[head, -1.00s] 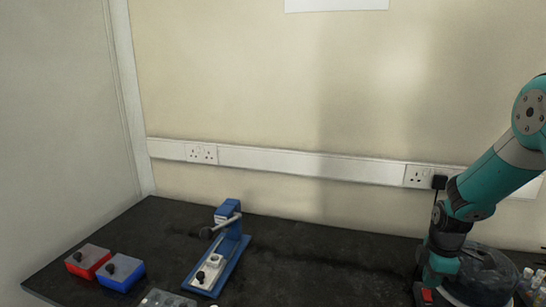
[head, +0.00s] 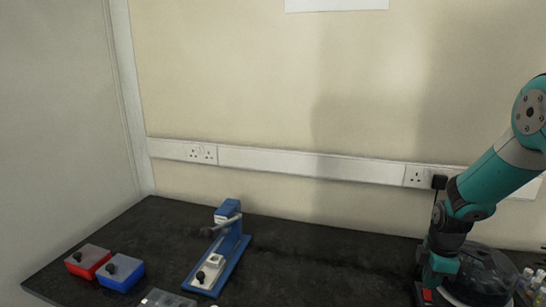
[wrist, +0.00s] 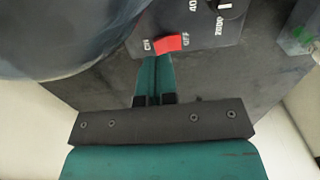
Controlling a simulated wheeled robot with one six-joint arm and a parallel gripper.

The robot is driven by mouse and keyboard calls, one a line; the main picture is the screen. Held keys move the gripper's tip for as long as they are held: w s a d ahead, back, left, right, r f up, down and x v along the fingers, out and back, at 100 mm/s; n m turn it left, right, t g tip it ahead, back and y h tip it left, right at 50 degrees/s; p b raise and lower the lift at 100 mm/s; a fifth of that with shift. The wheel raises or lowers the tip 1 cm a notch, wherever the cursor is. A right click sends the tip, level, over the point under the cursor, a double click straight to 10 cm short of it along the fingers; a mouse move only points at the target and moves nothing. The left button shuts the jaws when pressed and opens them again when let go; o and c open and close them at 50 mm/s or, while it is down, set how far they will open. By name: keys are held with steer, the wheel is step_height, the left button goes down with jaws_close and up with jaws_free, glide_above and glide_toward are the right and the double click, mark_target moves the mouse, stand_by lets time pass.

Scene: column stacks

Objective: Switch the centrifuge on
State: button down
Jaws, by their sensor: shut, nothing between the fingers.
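The centrifuge (head: 488,273) is a dark, rounded machine at the right of the bench, partly behind my arm in the head view. In the wrist view its dark round body (wrist: 70,35) fills the upper left. Its panel (wrist: 205,22) carries a red rocker switch (wrist: 172,42), with ON printed at its left and OFF at its right. My gripper (wrist: 153,60) is shut and empty, its teal fingertips just below the switch's left part in the picture. I cannot tell whether they touch it.
A dial (wrist: 226,4) sits near the switch. A blue press-like device (head: 222,255), a red box (head: 88,262) and a blue box (head: 121,272) stand on the left of the black bench (head: 320,262). Small bottles (head: 530,282) stand right of the centrifuge. The bench's middle is clear.

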steer(key=shift+f+b, duration=0.85)
steer(key=shift+f, duration=0.5)
stand_by(1.0)
steer(key=shift+r+p, duration=2.05)
steer(key=shift+r, duration=0.6)
